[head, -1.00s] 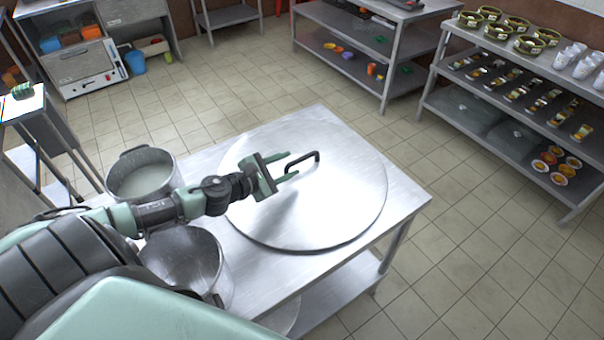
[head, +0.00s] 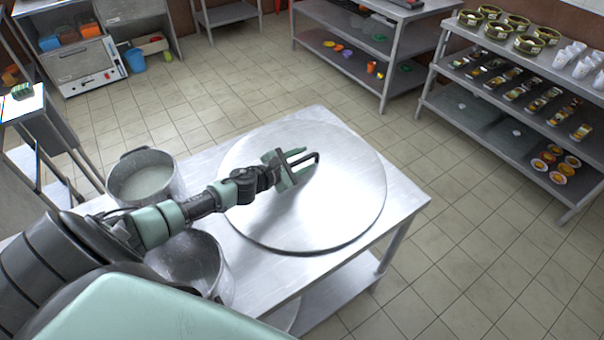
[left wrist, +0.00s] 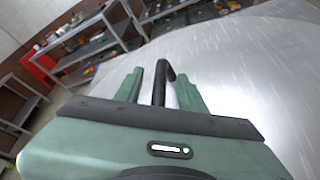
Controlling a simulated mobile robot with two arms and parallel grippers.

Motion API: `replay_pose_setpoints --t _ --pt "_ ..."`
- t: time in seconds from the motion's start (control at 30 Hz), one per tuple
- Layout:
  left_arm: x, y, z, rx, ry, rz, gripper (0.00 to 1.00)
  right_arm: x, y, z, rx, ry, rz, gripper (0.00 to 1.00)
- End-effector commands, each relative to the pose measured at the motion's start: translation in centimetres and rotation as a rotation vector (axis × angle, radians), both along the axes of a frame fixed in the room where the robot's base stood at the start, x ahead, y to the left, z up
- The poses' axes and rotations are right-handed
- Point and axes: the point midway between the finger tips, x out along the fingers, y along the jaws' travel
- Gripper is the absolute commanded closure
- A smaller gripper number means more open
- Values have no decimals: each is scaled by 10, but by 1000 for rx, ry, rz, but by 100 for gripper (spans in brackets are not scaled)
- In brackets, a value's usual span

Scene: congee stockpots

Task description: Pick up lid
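The lid (head: 340,205) is a large round steel disc lying flat on the steel table. Its dark looped handle (head: 312,156) stands up near the middle. My left gripper (head: 290,167) is over the lid at the handle, its green fingers pointing toward it. The lid surface (left wrist: 250,75) fills the right side there. My right gripper is out of view.
Two steel pots, one with white contents (head: 145,177) and one nearer (head: 190,262), stand on the table (head: 405,200) left of the lid, beside and beneath my left arm. Shelves with food items (head: 480,125) stand at the right. Tiled floor is clear around the table.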

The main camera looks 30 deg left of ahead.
Motion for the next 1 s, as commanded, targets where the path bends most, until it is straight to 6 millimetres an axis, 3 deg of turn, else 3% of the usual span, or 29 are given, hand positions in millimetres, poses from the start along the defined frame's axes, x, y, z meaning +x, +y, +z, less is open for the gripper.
replay_pose_setpoints --t 0.03,0.13,0.17,1.0 --pt "0 0 0 0 0 0 69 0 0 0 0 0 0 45" --pt "0 0 0 0 0 0 96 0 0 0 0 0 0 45" --pt "0 0 0 0 0 0 100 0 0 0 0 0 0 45" --pt "0 0 0 -1 1 1 100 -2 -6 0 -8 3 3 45"
